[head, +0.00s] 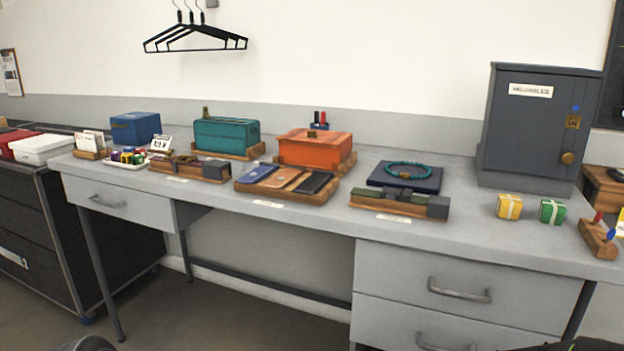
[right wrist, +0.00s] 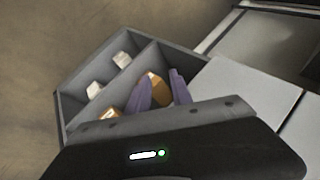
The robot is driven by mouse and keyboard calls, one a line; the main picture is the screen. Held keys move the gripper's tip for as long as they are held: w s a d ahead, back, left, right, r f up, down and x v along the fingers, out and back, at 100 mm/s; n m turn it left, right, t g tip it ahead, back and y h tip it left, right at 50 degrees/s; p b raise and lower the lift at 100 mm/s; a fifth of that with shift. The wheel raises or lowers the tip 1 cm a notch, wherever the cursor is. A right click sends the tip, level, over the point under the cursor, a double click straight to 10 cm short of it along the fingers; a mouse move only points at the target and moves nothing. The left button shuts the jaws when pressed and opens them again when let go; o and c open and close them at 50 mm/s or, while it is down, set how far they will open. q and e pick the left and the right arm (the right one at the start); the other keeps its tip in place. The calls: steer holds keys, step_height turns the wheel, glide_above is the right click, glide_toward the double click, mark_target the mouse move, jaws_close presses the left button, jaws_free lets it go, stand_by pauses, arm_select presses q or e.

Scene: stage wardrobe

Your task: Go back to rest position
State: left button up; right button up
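In the right wrist view, my right gripper (right wrist: 162,76) shows two purple fingers standing apart. They point over a grey divided tray (right wrist: 88,68). An orange-brown item (right wrist: 157,90) shows between the fingers, apparently lying in the tray; I cannot tell whether a finger touches it. My left gripper is not in view. In the head view only small dark parts at the bottom edge show, likely mine.
The tray also holds several pale small blocks (right wrist: 122,60). The head view shows a grey desk (head: 290,215) with a teal box (head: 227,135), an orange box (head: 314,147), a grey safe (head: 535,125) and gift boxes (head: 509,207). Bare floor (head: 215,315) lies in front.

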arm_select(q)
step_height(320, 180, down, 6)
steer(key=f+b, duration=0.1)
steer(key=b, duration=0.5)
arm_select(e)
steer(key=s+a+f+n+g+y, duration=0.1)
steer(key=s+a+f+n+g, duration=0.35)
steer(key=s+f, duration=0.95)
steer(key=s+a+f+n+g, duration=0.2)
steer(key=s+a+f, duration=0.5)
steer(key=s+f, duration=0.7)
arm_select(q)
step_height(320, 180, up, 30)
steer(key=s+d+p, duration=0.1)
steer(key=p, duration=2.8)
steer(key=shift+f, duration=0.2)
arm_select(e)
step_height(320, 180, up, 28)
steer(key=s+a, duration=0.1)
steer(key=shift+a+r, duration=0.25)
steer(key=shift+a, duration=0.1)
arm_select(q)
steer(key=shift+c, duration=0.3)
